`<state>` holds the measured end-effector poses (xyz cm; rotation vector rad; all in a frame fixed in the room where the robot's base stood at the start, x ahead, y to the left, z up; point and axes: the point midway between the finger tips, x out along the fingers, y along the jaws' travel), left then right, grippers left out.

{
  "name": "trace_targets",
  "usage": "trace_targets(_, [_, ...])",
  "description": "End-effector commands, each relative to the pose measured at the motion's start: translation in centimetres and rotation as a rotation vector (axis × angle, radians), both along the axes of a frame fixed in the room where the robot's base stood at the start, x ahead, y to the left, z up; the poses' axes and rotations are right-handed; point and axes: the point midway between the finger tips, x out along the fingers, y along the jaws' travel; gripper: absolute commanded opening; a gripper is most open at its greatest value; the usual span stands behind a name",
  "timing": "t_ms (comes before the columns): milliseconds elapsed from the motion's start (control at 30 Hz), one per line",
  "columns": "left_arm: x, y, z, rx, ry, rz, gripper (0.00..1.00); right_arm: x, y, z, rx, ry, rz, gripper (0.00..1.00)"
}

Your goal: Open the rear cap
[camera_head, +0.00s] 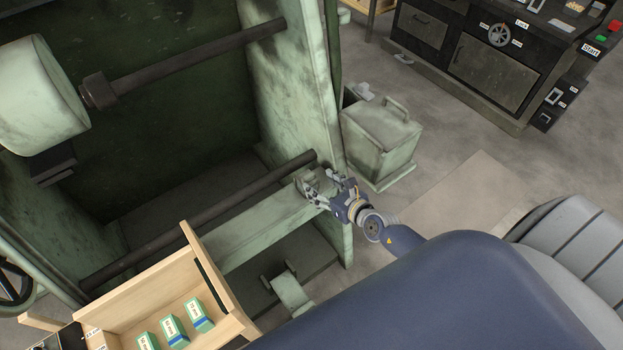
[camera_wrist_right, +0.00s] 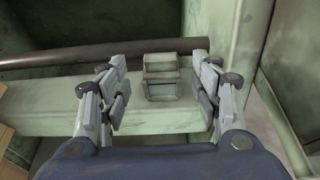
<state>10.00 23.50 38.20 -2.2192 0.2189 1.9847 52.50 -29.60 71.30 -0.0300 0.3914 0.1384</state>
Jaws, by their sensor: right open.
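A small blocky green-grey piece, which looks like the rear cap (camera_wrist_right: 161,78), sits on a pale green beam (camera_wrist_right: 40,121) beside a dark rod in the right wrist view. In the head view its place is at the right end of the beam (camera_head: 262,222), partly hidden by my right gripper (camera_head: 318,190). My right gripper is open, with one finger on each side of the piece in the wrist view (camera_wrist_right: 160,88). Gaps show between the fingers and the piece. My left gripper is not in view.
A green machine frame (camera_head: 290,90) rises beside the right gripper. Dark rods (camera_head: 200,210) cross it. A wooden box (camera_head: 130,310) with several labelled green boxes stands at the lower left. A green bin (camera_head: 385,140) stands behind the frame. Open floor lies to the right.

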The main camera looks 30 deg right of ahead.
Motion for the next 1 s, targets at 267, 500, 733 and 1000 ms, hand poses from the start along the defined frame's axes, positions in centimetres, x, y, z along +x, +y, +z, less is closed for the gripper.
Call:
trace_targets(267, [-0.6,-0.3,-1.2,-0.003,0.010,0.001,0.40,3.9,0.5,-1.8,0.001,0.000,0.000,0.58])
trace_targets(500, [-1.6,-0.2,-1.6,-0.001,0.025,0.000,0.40,5.2,0.7,-2.2,0.002,0.000,-0.001,0.58])
trace_targets(733, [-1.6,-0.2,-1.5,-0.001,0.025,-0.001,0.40,5.3,0.7,-2.2,0.001,0.000,-0.002,0.58])
trace_targets(1000, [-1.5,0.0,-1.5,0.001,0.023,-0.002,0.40,5.3,0.7,-2.2,0.003,0.000,-0.001,0.21])
